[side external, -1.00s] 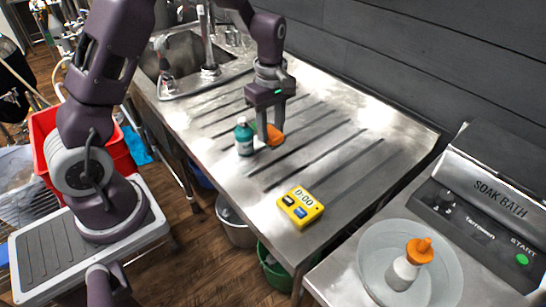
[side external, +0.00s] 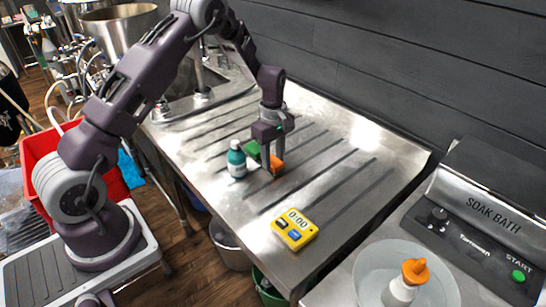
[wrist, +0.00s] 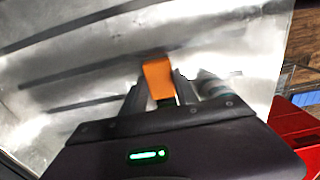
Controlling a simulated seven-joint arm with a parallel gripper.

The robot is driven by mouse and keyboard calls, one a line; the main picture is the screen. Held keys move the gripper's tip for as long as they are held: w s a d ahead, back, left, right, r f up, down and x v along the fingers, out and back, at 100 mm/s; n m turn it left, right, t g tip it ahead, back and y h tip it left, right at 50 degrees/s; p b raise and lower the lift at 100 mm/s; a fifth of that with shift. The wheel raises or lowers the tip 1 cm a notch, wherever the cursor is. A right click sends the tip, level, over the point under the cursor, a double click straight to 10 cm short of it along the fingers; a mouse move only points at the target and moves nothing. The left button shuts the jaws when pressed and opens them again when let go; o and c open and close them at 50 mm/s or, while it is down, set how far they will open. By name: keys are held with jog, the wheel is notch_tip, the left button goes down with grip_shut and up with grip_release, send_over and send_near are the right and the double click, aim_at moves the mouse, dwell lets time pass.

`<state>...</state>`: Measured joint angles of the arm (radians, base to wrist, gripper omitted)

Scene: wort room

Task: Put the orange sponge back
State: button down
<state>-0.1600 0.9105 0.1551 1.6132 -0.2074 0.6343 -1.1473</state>
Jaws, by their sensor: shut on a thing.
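The orange sponge (side external: 277,165) is between the fingers of my gripper (side external: 268,163), low over the steel drainboard to the right of the teal bottle. In the wrist view the orange sponge (wrist: 158,78) sits between the fingertips (wrist: 157,88), and the gripper is shut on it. A green patch (side external: 254,149) shows left of the near finger; I cannot tell whether it belongs to the sponge. The finger hides part of the sponge. I cannot tell whether its underside touches the board.
The teal bottle (side external: 236,160) with a white cap stands close left of my gripper. A yellow timer (side external: 295,230) lies toward the front edge. An orange-tipped white bottle (side external: 405,282) is on a round plate by the soak bath (side external: 480,215). The grooved right part of the drainboard (side external: 335,165) is clear.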

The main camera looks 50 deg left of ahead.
jog(key=c, duration=0.9)
grip_release()
jog(key=shift+f, duration=0.1)
jog(key=shift+c, duration=0.2)
notch_tip(320, 180, up, 11)
notch_tip(320, 180, up, 9)
jog(key=m+t, duration=0.1)
jog(key=m, duration=0.2)
send_over(273, 160)
jog(key=s+d, duration=0.3)
jog(key=s, duration=0.1)
jog(key=s+d+r+m+t, duration=0.2)
jog(key=s+d+r+m, duration=0.3)
jog(key=s+r, duration=0.3)
jog(key=s+d+m+t, duration=0.2)
jog(key=s+m, duration=0.8)
jog(key=s, duration=0.8)
jog(key=shift+s+d+f+t, duration=0.3)
jog(key=shift+d+f, duration=0.1)
jog(key=shift+d, duration=0.45)
